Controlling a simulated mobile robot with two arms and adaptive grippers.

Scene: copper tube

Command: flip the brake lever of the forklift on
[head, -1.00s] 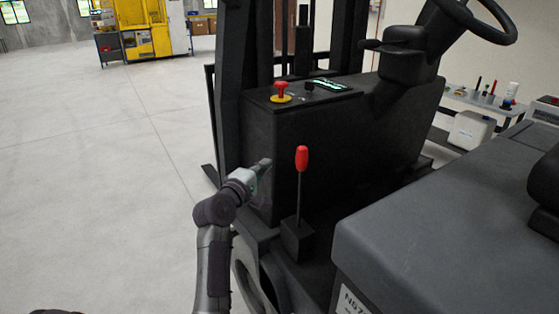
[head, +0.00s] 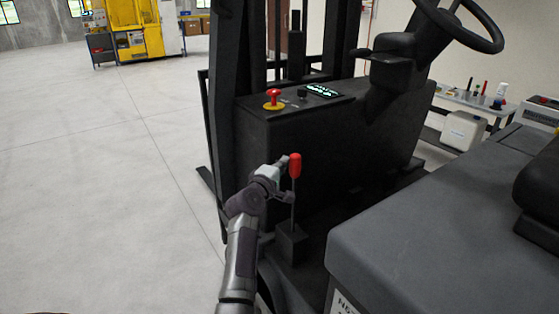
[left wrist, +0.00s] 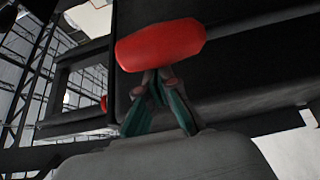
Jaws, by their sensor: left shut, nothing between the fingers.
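The brake lever has a red handle (head: 295,167) on a thin rod that rises nearly upright from a black box (head: 290,243) on the black forklift (head: 330,140). My left gripper (head: 286,163) is at the left side of the red handle, very close to it. In the left wrist view the red handle (left wrist: 160,44) lies across the picture just beyond the fingertips of the left gripper (left wrist: 153,80). The fingers are shut with nothing between them. I cannot tell whether they touch the handle. My right gripper is not in view.
A red and yellow stop button (head: 273,99) sits on the forklift console behind the lever. The steering wheel (head: 460,22) is at the upper right, and the grey cover (head: 430,220) is to the right of the lever. The floor at left is clear.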

